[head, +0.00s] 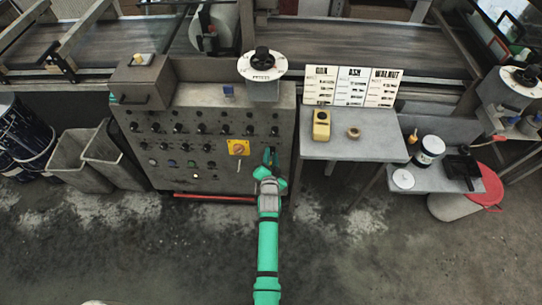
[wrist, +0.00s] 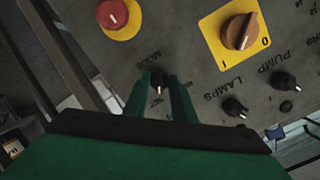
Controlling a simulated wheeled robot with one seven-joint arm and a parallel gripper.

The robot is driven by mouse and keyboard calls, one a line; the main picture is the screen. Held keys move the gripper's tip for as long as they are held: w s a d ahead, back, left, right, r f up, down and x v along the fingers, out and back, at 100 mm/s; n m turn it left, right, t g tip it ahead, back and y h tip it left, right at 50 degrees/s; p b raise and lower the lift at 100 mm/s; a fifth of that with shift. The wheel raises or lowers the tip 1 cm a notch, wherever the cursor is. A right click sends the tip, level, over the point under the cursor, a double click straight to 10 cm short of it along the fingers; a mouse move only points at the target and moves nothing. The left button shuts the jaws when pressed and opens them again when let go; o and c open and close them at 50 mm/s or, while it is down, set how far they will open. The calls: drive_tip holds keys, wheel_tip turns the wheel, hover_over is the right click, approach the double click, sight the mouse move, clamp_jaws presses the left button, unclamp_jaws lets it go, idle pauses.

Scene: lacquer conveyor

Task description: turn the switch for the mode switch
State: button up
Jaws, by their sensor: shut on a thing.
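The mode switch (wrist: 159,84) is a small black knob on the grey control panel (head: 215,110), below the lettering MODE in the wrist view. My gripper (wrist: 160,90) has its two green fingers shut around this knob, one on each side. In the head view my gripper (head: 268,160) is at the lower right part of the panel, where it hides the switch. The knob's exact pointer angle is hard to read.
A brown rotary switch on a yellow plate (wrist: 240,30) and a red button on yellow (wrist: 113,14) are near the gripper. The pump (wrist: 287,82) and lamps (wrist: 235,107) knobs sit to the right. A grey table (head: 375,145) stands right of the panel.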

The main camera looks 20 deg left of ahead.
drive_tip(key=n, duration=0.5)
drive_tip(key=shift+f+n+h, duration=0.1)
drive_tip(key=shift+n+h, duration=0.2)
drive_tip(key=n, duration=0.5)
drive_tip(key=shift+t+h, duration=0.4)
drive_tip(key=o, duration=1.1)
drive_tip(key=shift+c, duration=0.2)
drive_tip(key=v, duration=1)
drive_tip(key=shift+s, duration=0.4)
drive_tip(key=shift+d, duration=0.1)
